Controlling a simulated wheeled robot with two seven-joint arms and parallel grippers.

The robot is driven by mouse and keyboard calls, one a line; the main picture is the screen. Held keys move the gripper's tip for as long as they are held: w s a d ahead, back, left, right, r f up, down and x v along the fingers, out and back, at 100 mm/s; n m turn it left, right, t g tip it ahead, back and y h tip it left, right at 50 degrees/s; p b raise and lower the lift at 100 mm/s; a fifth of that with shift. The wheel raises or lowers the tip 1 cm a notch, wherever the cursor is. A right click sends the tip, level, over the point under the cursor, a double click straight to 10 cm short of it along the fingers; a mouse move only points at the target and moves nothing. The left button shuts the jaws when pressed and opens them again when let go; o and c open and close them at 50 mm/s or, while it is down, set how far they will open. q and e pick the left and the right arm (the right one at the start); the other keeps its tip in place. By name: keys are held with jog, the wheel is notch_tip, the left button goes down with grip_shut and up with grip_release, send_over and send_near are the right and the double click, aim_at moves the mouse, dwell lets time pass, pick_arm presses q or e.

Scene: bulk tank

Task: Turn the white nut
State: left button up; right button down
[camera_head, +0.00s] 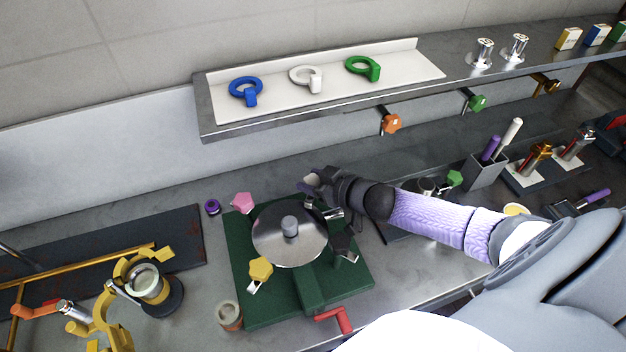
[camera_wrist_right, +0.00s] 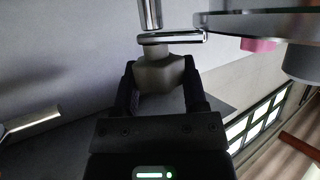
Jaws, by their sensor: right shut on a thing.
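The white nut (camera_wrist_right: 158,72) looks greyish in the right wrist view. It sits on a metal bolt (camera_wrist_right: 168,39) and lies between the two dark fingers of my right gripper (camera_wrist_right: 162,80), which is shut on it. In the head view my right gripper (camera_head: 318,184) is at the far right edge of a round steel lid (camera_head: 272,238) on a dark green base (camera_head: 248,303). There the gripper largely hides the nut. A pink nut (camera_head: 242,202), a yellow nut (camera_head: 261,269) and a black nut (camera_head: 343,241) stand around the lid. My left gripper is not in view.
A red handle (camera_head: 336,318) sticks out at the front of the base. A brass fixture (camera_head: 110,318) and a small cup (camera_head: 229,316) stand to the left. A steel shelf (camera_head: 205,112) with coloured rings runs behind. Bare counter lies between base and shelf.

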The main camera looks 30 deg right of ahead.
jog(key=n+g+y+b, duration=0.1)
jog(key=n+y, duration=0.1)
jog(key=n+g+y+b, duration=0.1)
jog(key=n+y+b, duration=0.1)
jog(key=shift+w+d+f+n+y, duration=0.1)
jog(key=shift+d+f+n+y, duration=0.05)
jog(key=shift+n+y, duration=0.15)
jog(key=n+g+y+b, duration=0.2)
jog(key=n+g+b, duration=0.1)
jog(key=b, duration=0.1)
jog(key=n+g+y+b, duration=0.1)
jog(key=n+g+b, duration=0.2)
jog(key=shift+f+y+b, duration=0.1)
jog(key=shift+y+b, duration=0.25)
jog(key=shift+y, duration=0.05)
jog(key=shift+n+g+b, duration=0.4)
jog(key=shift+g+b, duration=0.15)
jog(key=shift+g, duration=0.15)
jog(key=shift+n+g+y+b, duration=0.3)
jog(key=shift+y, duration=0.1)
jog(key=shift+r+b, duration=0.2)
jog(key=shift+b, duration=0.1)
jog(key=shift+n+g, duration=0.3)
jog(key=shift+c, duration=0.7)
grip_release()
